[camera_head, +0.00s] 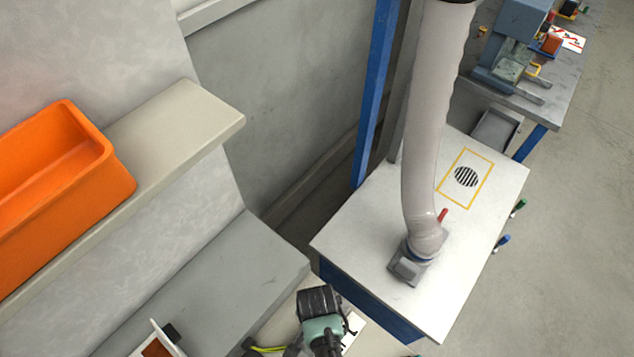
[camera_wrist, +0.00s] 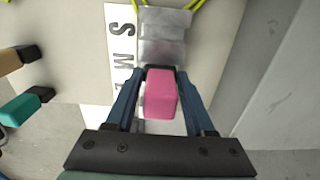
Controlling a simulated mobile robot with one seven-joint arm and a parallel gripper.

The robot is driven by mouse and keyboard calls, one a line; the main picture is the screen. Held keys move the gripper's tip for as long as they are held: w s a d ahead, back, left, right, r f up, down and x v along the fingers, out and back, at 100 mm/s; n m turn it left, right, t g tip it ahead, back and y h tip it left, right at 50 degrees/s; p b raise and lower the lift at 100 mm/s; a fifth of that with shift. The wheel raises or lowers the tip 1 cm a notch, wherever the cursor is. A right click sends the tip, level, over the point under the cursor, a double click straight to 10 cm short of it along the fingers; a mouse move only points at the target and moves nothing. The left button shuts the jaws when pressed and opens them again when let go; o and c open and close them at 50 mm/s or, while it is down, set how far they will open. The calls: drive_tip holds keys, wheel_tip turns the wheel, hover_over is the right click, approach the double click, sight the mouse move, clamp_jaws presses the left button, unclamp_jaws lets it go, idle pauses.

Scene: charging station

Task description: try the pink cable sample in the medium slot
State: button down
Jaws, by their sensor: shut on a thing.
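In the wrist view, the pink cable sample (camera_wrist: 160,98) is held between the blue fingers of my gripper (camera_wrist: 161,76), which is shut on it. Its dark end points at a grey metal slot block (camera_wrist: 163,28). A white label (camera_wrist: 122,48) with S, M and a partly hidden third letter runs beside the block. The sample's dark end is close to the block near the M and the letter after it. I cannot tell whether it is in a slot. In the head view, the sample and fingertips are hidden.
Two other samples, a teal one (camera_wrist: 20,108) and a tan one (camera_wrist: 10,62), both with black ends, lie at the left in the wrist view. Yellow-green cable runs by the block. In the head view, a white table (camera_head: 345,240) carries a large hose (camera_head: 428,110).

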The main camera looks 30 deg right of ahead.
drive_tip(key=shift+f+b, duration=0.75)
drive_tip(key=shift+f, duration=0.35)
drive_tip(key=shift+c, duration=0.9)
unclamp_jaws()
drive_tip(key=shift+r, duration=0.1)
wheel_tip(320, 180, up, 13)
drive_tip(key=shift+f, duration=0.1)
